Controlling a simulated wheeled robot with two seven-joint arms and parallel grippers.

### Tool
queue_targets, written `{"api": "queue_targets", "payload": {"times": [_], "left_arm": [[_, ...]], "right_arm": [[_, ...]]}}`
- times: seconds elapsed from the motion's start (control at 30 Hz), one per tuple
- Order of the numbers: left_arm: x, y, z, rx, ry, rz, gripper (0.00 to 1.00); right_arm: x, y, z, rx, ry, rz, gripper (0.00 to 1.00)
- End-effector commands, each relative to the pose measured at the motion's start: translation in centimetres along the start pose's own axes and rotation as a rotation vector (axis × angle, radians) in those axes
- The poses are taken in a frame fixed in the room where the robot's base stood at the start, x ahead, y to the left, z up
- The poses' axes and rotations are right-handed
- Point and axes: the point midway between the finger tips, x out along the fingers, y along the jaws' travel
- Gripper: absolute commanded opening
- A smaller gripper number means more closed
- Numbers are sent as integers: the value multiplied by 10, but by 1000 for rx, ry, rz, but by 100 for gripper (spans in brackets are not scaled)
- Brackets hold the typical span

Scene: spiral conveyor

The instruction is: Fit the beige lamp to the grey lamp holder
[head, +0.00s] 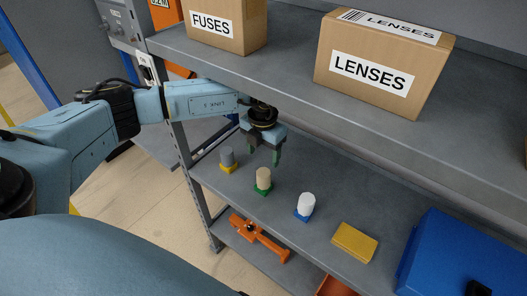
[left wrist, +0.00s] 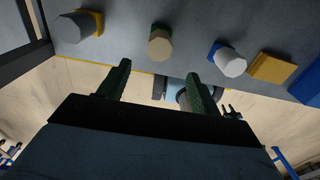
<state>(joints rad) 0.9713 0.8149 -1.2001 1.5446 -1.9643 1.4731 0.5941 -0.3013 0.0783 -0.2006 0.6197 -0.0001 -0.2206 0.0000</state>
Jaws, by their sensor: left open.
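The beige lamp (head: 264,174), a beige cylinder with a green base, stands upright on the middle shelf. It also shows in the left wrist view (left wrist: 160,42), ahead of the fingers. A grey cylinder on a yellow base (head: 227,154) stands to its left and also shows in the left wrist view (left wrist: 76,26). I cannot tell whether this is the grey lamp holder; no other grey holder is clear. My left gripper (head: 264,160) is open and empty, its green fingers pointing down close to the beige lamp, apparently apart from it. My right gripper is out of view.
A white cylinder on a blue base (head: 305,204), a yellow block (head: 354,242) and a blue case (head: 460,255) are to the right on the same shelf. The upper shelf with the LENSES box (head: 380,62) and FUSES box (head: 228,25) overhangs. An orange object (head: 258,238) lies below.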

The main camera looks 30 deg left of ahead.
Motion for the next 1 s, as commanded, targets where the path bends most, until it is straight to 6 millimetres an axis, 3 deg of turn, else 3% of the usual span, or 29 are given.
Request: {"api": "queue_targets", "payload": {"times": [0.27, 0.5, 0.87, 1.0], "left_arm": [[19, 2, 0, -1, 3, 9, 64], [53, 1, -1, 0, 3, 7, 64], [105, 1, 0, 0, 2, 5, 64], [118, 2, 0, 0, 2, 5, 64]], "right_arm": [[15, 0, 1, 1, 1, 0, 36], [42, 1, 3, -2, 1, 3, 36], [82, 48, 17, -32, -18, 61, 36], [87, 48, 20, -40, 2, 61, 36]]}}
